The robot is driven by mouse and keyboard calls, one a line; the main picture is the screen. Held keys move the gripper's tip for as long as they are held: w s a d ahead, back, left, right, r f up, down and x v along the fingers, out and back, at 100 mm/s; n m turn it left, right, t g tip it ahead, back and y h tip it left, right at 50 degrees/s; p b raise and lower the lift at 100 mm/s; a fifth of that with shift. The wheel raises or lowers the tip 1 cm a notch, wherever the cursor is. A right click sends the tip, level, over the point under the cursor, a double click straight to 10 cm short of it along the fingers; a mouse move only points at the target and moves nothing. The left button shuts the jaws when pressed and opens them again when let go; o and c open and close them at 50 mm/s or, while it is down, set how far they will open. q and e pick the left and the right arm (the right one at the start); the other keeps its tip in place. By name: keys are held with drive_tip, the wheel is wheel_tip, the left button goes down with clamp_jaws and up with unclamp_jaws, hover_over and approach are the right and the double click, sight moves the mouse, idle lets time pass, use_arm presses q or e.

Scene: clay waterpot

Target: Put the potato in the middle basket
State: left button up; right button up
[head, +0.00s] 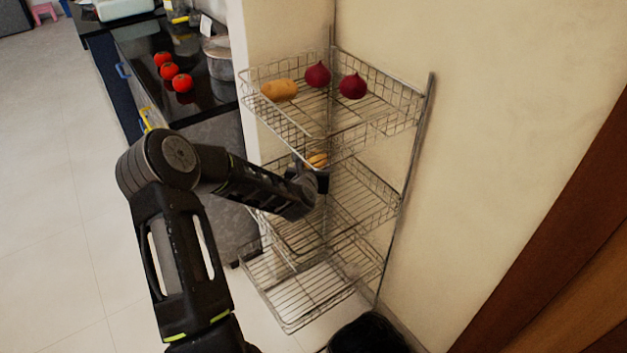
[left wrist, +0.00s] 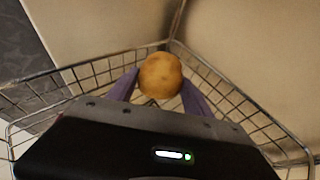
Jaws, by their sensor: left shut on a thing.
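A yellow-brown potato (left wrist: 160,76) is held between the purple fingers of my left gripper (left wrist: 160,88) in the left wrist view. In the head view the potato (head: 316,160) shows partly, behind the front rim of the top basket. My left gripper (head: 316,168) is shut on it, in the gap between the top basket and the middle basket (head: 375,205). The potato appears to be over the middle basket; whether it touches the wire floor cannot be told. Another potato (head: 280,90) lies in the top basket (head: 395,105). My right gripper is not in view.
Two dark red onions (head: 335,80) lie in the top basket. A bottom basket (head: 310,290) is empty. Several tomatoes (head: 170,70) and a pot (head: 221,60) are on the black counter at left. A black bin (head: 368,335) stands below the rack, with a wall behind it.

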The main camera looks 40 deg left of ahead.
use_arm(q)
drive_tip(key=shift+f+b, duration=0.35)
drive_tip(key=shift+f, duration=1.95)
drive_tip(key=shift+f, duration=0.15)
drive_tip(key=o, duration=1.7)
drive_tip(key=shift+c, duration=0.2)
